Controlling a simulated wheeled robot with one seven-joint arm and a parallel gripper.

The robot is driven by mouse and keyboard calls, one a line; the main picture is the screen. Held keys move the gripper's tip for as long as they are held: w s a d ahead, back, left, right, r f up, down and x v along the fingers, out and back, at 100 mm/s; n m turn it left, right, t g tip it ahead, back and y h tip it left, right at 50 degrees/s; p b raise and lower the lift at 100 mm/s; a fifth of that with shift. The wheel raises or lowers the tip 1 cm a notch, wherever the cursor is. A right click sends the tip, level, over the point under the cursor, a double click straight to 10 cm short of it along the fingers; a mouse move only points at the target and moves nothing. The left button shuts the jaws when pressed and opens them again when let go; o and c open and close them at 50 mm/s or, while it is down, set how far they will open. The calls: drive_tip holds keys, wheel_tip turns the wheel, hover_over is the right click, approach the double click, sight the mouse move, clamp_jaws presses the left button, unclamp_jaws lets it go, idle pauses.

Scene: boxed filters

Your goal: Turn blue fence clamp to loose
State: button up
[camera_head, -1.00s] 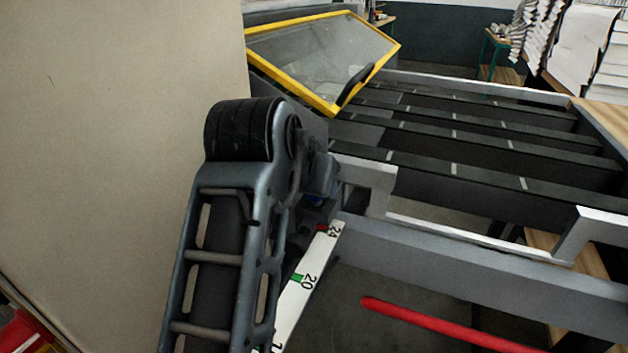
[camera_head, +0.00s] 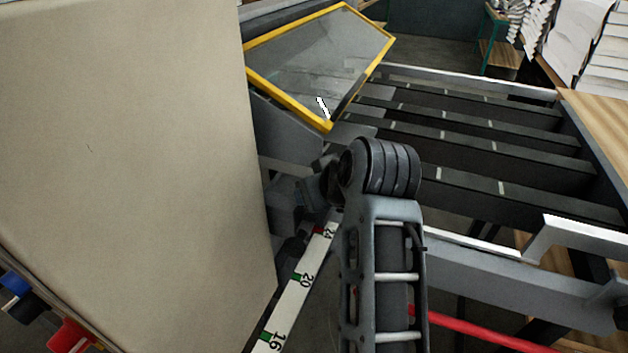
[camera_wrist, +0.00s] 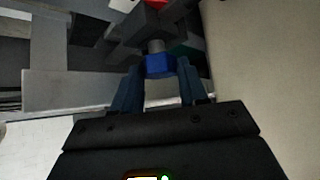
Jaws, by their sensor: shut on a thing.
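In the wrist view, the blue fence clamp (camera_wrist: 160,66) is a small blue block on a grey shaft, between the two dark fingers of my gripper (camera_wrist: 158,82). The gripper is shut on it. In the head view, my arm covers much of this spot, and I cannot make out the clamp there. The fence rail carries a white scale (camera_head: 301,277) with green marks and the numbers 16, 20 and 24. A small red part (camera_wrist: 155,3) shows beyond the clamp in the wrist view.
A large beige panel (camera_head: 130,150) stands close on the left. A yellow-framed clear guard (camera_head: 315,60) sits over the machine, with dark slatted table bars (camera_head: 480,125) to the right. A red bar (camera_head: 480,333) runs low at right. Red and blue items (camera_head: 70,335) lie at lower left.

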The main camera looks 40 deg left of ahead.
drive_tip(key=n+g, duration=0.1)
drive_tip(key=n, duration=0.1)
drive_tip(key=n+g, duration=0.1)
drive_tip(key=shift+w+d+n+g+y, duration=0.1)
drive_tip(key=shift+w+n+g+y, duration=0.2)
drive_tip(key=shift+y, duration=0.1)
drive_tip(key=shift+n+g+b, duration=0.5)
drive_tip(key=shift+n+g, duration=0.7)
drive_tip(key=shift+n, duration=0.3)
drive_tip(key=o, duration=1.1)
drive_tip(key=shift+c, duration=0.2)
